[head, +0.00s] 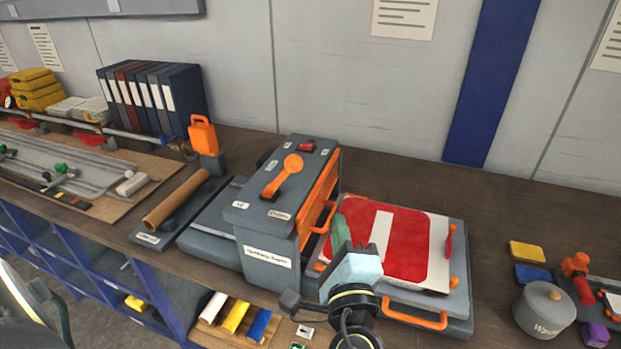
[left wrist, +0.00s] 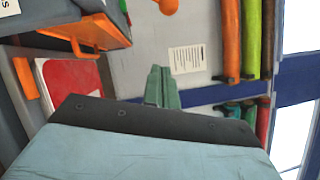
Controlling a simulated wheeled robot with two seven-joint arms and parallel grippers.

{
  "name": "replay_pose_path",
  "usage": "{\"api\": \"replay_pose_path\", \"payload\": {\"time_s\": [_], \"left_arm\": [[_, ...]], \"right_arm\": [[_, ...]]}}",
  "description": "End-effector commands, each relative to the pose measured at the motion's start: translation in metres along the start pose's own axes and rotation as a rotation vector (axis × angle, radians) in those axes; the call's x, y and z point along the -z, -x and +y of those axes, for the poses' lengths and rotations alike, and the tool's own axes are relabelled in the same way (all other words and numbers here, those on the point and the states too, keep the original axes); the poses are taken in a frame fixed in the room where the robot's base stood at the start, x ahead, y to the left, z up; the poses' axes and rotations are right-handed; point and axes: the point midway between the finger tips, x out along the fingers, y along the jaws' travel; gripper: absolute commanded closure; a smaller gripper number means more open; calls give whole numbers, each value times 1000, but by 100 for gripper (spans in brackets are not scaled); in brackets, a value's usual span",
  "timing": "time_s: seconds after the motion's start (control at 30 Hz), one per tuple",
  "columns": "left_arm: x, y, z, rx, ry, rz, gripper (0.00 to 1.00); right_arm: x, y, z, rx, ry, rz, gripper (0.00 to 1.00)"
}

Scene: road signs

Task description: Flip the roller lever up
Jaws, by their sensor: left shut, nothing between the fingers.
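The roller lever (head: 283,176) is orange with a round knob and lies along the top of a grey box-shaped machine (head: 268,260). My left gripper (head: 341,232), with green fingers, is shut and empty. In the head view it appears right of the machine, in front of the red and white sign (head: 420,245), apart from the lever. In the left wrist view the shut fingers (left wrist: 162,88) point away with nothing between them. A round orange part (left wrist: 168,5) at the top edge there may be the lever's knob. My right gripper is not in view.
An orange side handle (head: 322,216) sits on the machine's right side. The sign lies on a grey plate with a front orange handle (head: 415,319). A cardboard tube (head: 175,200) lies to the left, and a grey pot (head: 543,310) stands at right. The bench behind the sign is clear.

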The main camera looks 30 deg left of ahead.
Motion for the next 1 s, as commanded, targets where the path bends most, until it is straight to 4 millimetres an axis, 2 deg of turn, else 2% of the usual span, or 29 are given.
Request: {"api": "replay_pose_path", "payload": {"time_s": [0.17, 0.27, 0.7, 0.8, 1.0], "left_arm": [[0, -4, 0, 0, 1, 1, 100], [0, -15, -1, 2, 0, -1, 100], [-1, -105, -2, 0, 0, -2, 100], [-20, -106, -1, -2, -2, 1, 100], [-36, -110, 1, -3, 0, 0, 100]], "right_arm": [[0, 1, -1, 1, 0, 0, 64], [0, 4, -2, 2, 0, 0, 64], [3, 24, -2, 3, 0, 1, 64], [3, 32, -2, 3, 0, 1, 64], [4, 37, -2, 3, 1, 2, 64]]}}
